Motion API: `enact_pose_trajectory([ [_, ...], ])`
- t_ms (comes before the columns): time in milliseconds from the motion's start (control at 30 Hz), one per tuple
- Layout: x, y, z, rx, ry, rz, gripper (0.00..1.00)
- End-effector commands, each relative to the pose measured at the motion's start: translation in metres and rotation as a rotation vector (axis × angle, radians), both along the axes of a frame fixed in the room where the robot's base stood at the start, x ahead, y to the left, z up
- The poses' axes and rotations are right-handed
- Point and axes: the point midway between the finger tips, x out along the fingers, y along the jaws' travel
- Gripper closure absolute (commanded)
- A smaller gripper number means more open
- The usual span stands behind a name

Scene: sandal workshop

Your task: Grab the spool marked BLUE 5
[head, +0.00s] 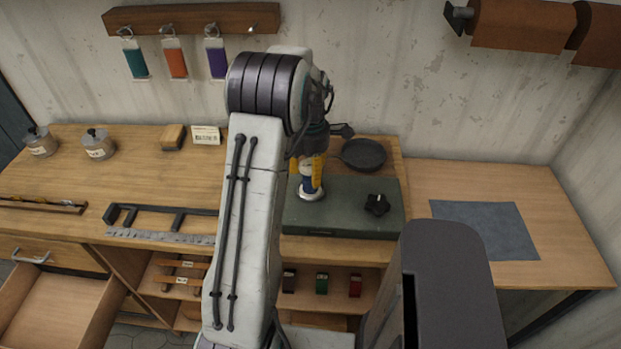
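A small item (311,190) with a dark blue band and a shiny silver base stands on the green box-like block at the middle of the bench. It may be a spool, but no marking on it is readable. My gripper (307,170) is directly above it, with yellow fingers pointing down around or just in front of its pale upper part. I cannot tell whether the fingers touch it. On the shelf below are a black spool-like item (289,280), a green one (321,283) and a red one (355,285); their labels are too small to read.
The green block (345,222) also bears a black knob (377,204). A dark round pan (363,153) lies behind it. A small card (206,135), a wooden block (173,137) and two lidded jars (98,145) stand left. A grey mat (487,229) lies right. A drawer (60,310) is open.

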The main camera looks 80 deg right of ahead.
Motion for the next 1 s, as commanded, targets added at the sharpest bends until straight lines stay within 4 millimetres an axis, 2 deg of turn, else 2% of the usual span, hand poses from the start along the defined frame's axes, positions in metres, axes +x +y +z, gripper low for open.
enact_pose_trajectory([
  [33, 0.0, 0.0, 0.0001, 0.0, 0.0, 0.0, 0.63],
  [300, 0.0, -0.0001, 0.0002, 0.0, 0.0, 0.0, 0.85],
  [533, 0.0, -0.0002, 0.0002, -0.001, 0.0, 0.0, 0.88],
  [567, 0.0, -0.0004, 0.0003, -0.001, 0.0, 0.0, 0.92],
  [633, 0.0, -0.0004, 0.0004, -0.001, 0.0, 0.0, 0.93],
  [1000, -0.0002, -0.0016, 0.0094, -0.006, 0.0, 0.0, 0.95],
])
